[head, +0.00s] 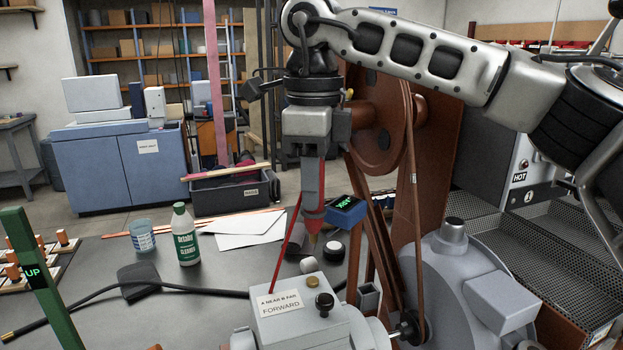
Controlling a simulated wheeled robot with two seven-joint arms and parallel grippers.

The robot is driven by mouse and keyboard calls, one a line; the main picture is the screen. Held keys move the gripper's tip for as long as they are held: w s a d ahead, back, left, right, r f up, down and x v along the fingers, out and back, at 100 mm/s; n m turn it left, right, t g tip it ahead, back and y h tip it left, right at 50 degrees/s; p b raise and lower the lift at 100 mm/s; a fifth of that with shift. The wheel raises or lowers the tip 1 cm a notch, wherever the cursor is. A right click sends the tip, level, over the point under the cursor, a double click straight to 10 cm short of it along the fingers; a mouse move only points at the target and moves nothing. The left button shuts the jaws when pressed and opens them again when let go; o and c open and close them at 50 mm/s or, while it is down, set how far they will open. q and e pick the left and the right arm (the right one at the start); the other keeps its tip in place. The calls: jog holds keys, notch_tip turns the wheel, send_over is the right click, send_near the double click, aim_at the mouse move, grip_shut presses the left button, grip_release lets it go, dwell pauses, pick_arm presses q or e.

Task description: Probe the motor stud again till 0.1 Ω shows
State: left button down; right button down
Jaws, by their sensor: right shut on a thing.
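My right gripper (313,185) points straight down and is shut on a red probe (313,210). The probe's tip is above the grey motor box (322,333), near its top; I cannot tell whether it touches anything. The box carries a label reading "FORWARD", a brass stud (312,281), a black knob (324,302) and a pale round-topped post (308,265). A red lead (287,245) slants down from the probe to the box. A blue meter (346,211) with green digits stands just right of the probe; its reading is tilted and too small to read. My left gripper is out of view.
A green-labelled cleaner bottle (184,235), a blue cup (143,236), white papers (237,230) and a black cable (190,291) lie on the bench. A green post (42,275) marked UP rises at left. Brown belts and a grey rounded housing (460,280) crowd the right.

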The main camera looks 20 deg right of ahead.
aim_at(312, 227)
jog(key=shift+w+f+b, duration=0.1)
jog(key=shift+f+b, duration=0.5)
jog(key=shift+f, duration=0.2)
notch_tip(312, 227, down, 4)
jog(key=shift+r+b, duration=0.25)
jog(key=shift+b, duration=1)
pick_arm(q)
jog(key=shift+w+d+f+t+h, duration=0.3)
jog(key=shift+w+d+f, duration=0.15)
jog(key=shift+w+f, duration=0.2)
pick_arm(e)
jog(key=shift+f, duration=0.4)
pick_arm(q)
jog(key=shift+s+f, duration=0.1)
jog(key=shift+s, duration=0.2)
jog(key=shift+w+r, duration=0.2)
pick_arm(e)
jog(key=shift+f, duration=0.15)
pick_arm(q)
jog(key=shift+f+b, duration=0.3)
jog(key=shift+b, duration=0.05)
pick_arm(e)
jog(key=shift+f, duration=0.4)
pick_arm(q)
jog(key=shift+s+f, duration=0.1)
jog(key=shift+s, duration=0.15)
